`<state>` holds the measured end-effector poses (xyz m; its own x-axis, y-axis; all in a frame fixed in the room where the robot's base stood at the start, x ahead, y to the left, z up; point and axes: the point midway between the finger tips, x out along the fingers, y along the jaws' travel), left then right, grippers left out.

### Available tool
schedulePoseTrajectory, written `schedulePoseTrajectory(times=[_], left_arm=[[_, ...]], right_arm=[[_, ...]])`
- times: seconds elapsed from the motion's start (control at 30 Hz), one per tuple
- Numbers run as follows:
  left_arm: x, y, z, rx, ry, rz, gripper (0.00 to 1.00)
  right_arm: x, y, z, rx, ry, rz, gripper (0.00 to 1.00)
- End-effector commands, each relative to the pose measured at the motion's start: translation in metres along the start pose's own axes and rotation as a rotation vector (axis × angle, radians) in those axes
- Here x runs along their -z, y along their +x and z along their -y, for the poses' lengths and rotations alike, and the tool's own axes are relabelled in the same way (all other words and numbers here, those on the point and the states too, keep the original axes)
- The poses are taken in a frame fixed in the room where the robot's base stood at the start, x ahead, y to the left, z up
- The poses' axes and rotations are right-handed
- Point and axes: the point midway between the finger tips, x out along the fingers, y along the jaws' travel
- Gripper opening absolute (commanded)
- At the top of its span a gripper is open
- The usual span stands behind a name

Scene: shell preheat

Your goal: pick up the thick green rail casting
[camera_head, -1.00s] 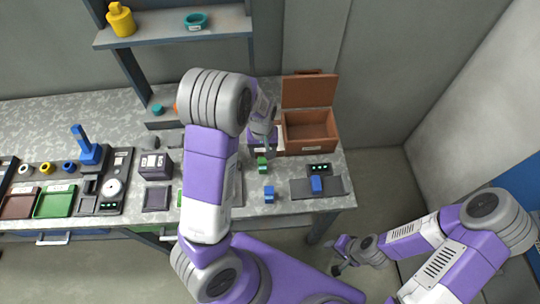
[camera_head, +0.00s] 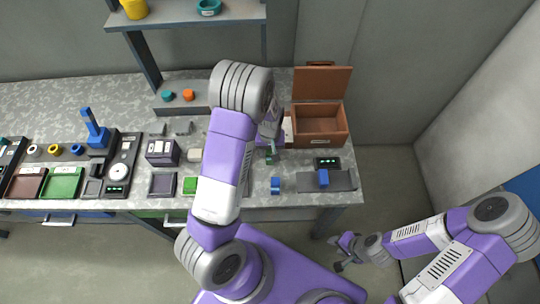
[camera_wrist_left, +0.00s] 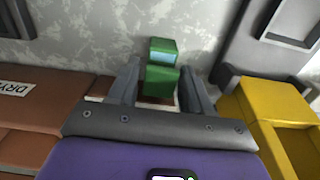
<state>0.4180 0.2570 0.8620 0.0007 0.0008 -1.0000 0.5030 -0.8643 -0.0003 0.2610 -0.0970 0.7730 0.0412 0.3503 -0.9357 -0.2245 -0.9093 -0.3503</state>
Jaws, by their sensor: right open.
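The green rail casting (camera_head: 269,158) is a small green block on the workbench, partly hidden by my left arm in the head view. In the left wrist view, the casting (camera_wrist_left: 161,77) shows a pale blue band and lies between the fingers of my left gripper (camera_wrist_left: 160,82). These fingers are apart, with a narrow gap visible at the block's sides. In the head view my left gripper (camera_head: 270,143) is just above or at the casting, mostly hidden by its own arm. My right gripper (camera_head: 347,251) is open and empty, low beyond the bench's front edge.
An open brown box (camera_head: 318,138) stands behind. A yellow container (camera_wrist_left: 262,105) shows beside the gripper in the left wrist view.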

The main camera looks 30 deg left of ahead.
Motion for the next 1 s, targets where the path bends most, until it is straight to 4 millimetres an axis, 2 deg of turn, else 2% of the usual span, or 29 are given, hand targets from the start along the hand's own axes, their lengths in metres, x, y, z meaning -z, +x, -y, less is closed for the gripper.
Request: schedulePoseTrajectory(times=[0.03,0.3,0.53,0.63,1.0], left_arm=[[0.000,0.000,0.000,0.000,0.000,0.000,0.41],[0.000,0.000,0.000,0.000,0.000,0.000,0.00],[0.000,-0.002,0.000,0.000,0.000,-0.001,0.00],[0.001,-0.011,0.000,-0.001,0.001,-0.002,0.00],[0.001,-0.082,-0.001,-0.004,0.001,-0.003,0.00]], right_arm=[[0.000,0.000,0.000,0.000,0.000,0.000,0.40],[0.000,0.000,0.000,0.000,0.000,0.000,0.40],[0.000,0.000,0.000,0.000,0.000,0.000,0.40],[0.000,-0.002,0.001,0.000,0.000,0.000,0.40],[-0.001,-0.014,0.005,0.000,0.000,0.000,0.40]])
